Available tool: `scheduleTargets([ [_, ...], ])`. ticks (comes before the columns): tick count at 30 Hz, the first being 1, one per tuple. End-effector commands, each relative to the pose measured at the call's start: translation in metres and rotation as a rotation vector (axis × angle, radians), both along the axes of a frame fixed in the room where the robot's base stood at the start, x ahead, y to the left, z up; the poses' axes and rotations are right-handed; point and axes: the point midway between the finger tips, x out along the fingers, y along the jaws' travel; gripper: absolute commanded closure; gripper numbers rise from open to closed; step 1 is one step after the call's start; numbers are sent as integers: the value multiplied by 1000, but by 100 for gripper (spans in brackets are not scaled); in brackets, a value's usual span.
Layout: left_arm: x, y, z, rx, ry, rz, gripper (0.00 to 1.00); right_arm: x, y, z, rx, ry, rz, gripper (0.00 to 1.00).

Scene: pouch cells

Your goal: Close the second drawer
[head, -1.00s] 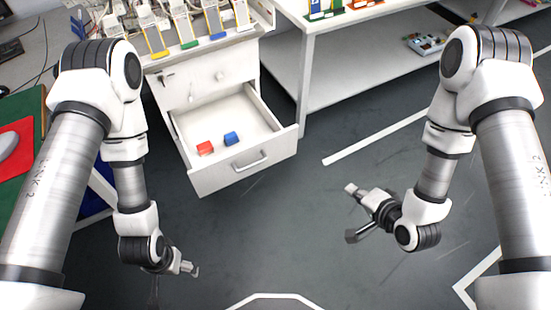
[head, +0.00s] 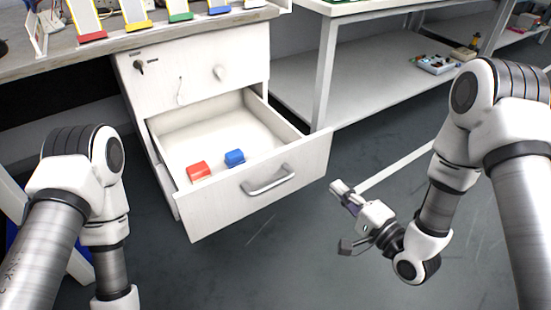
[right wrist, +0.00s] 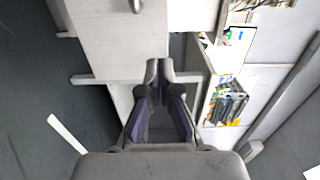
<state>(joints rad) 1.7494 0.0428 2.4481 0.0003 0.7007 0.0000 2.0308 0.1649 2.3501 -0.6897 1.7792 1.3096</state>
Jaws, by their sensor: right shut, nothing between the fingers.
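The second drawer (head: 220,208) of the white cabinet is pulled far out, with a bar handle (head: 268,181) on its front. A red block (head: 197,171) and a blue block (head: 235,158) lie inside it. My right gripper (head: 341,188) is shut and empty, to the right of the drawer front and apart from its handle. In the right wrist view its fingertips (right wrist: 159,70) meet in front of a white panel that looks like the drawer front (right wrist: 112,42). My left gripper is out of view; only its arm shows at the lower left.
The top drawer (head: 195,72) with a round knob and a key is shut. A worktop (head: 85,48) with coloured stands is above. A white shelf unit (head: 322,72) stands close on the right. Dark floor is clear in front of the cabinet.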

Motion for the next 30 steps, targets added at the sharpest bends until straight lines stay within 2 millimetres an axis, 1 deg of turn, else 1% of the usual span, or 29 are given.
scheduleTargets([
  [4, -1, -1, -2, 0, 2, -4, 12, 6, 2, 0, -1, -3, -1, 100],
  [8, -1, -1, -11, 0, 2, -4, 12, 21, 13, -2, -3, -4, 3, 100],
  [19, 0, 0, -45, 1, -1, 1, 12, 90, 53, -5, -3, -6, 0, 100],
  [21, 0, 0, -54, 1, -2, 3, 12, 101, 59, -6, -3, -5, 0, 100],
  [25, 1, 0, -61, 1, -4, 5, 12, 116, 67, -4, -1, -2, -1, 100],
  [30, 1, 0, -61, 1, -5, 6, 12, 122, 69, -1, -1, -1, -3, 100],
])
